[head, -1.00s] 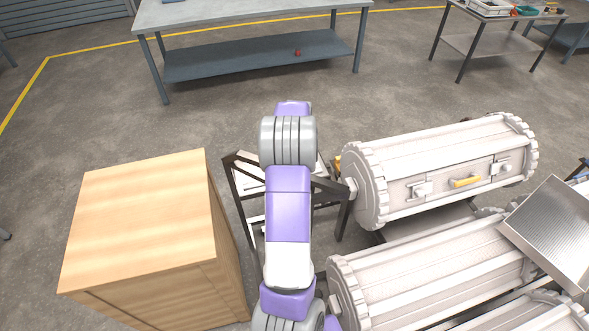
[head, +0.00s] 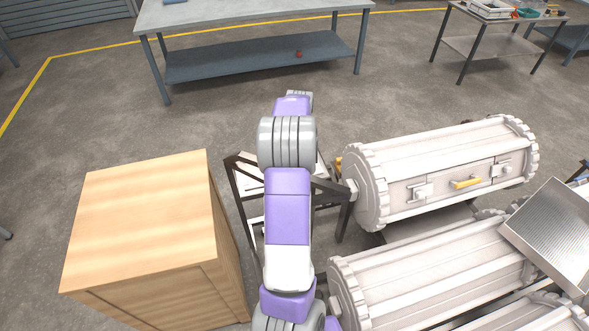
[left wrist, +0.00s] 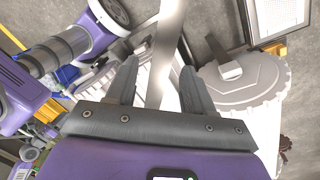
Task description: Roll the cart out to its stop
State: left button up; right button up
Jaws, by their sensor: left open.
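A dark-framed stand or cart (head: 238,190) shows behind my left arm, with pale panels inside it. A white ribbed barrel (head: 440,172) with toothed ends and a yellow handle (head: 467,183) lies beside it, apparently borne by the same frame. My left arm crosses the middle of the head view and hides part of the frame and my left gripper. In the left wrist view, my left gripper (left wrist: 158,84) is open, with a pale metal bar (left wrist: 167,50) running between or just beyond its fingers. A toothed barrel end (left wrist: 240,82) is to the right. My right gripper is not in view.
A wooden cabinet (head: 145,220) stands close on the left. More white barrels (head: 430,290) lie in front, with a ribbed metal box (head: 555,235) at right. A grey workbench (head: 250,12) stands at the back. The floor (head: 400,95) between is clear.

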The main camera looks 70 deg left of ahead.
pick_arm(q)
notch_tip(320, 180, up, 4)
jog(key=shift+w+a, duration=0.1)
jog(key=shift+w, duration=0.05)
dwell(0.6)
